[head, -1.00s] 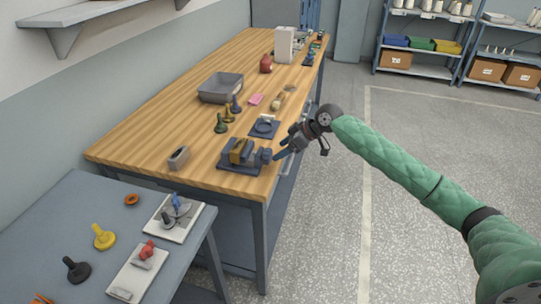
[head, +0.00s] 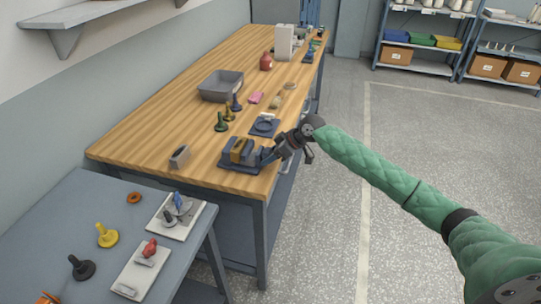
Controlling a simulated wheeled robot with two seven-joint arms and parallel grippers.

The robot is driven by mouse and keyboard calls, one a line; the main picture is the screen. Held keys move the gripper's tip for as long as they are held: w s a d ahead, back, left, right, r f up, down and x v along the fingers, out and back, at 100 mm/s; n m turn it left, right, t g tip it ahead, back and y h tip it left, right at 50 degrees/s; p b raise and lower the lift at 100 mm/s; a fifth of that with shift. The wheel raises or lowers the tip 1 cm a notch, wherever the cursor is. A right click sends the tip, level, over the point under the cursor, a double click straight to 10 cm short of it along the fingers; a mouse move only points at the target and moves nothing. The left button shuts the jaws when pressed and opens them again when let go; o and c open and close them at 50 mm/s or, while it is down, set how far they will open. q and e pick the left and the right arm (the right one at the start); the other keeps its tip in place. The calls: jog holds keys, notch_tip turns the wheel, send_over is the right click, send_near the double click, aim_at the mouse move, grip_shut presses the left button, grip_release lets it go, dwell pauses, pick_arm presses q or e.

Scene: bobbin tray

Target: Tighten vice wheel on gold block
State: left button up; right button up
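The gold block (head: 238,148) sits between the jaws of a dark vice (head: 228,161) near the front corner of the wooden bench. The vice wheel is at the vice's right end, mostly hidden by my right gripper (head: 270,156). The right gripper's fingers are at the wheel, reaching in from the right. The view is too small to tell whether they are closed on it. My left gripper is out of view.
A blue-grey table (head: 60,225) with bobbins and white plates is in front. The floor on the right is clear.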

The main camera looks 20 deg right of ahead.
jog(key=c, duration=0.3)
jog(key=shift+w+m+g+y, duration=0.1)
jog(key=shift+m+g+y, duration=0.7)
jog(key=shift+g+y, duration=0.25)
jog(key=shift+m+g+y+b, duration=0.3)
jog(key=shift+g+y+b, duration=0.05)
jog(key=shift+g, duration=0.2)
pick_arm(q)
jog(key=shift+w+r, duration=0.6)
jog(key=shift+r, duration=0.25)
pick_arm(e)
jog(key=shift+r, duration=0.1)
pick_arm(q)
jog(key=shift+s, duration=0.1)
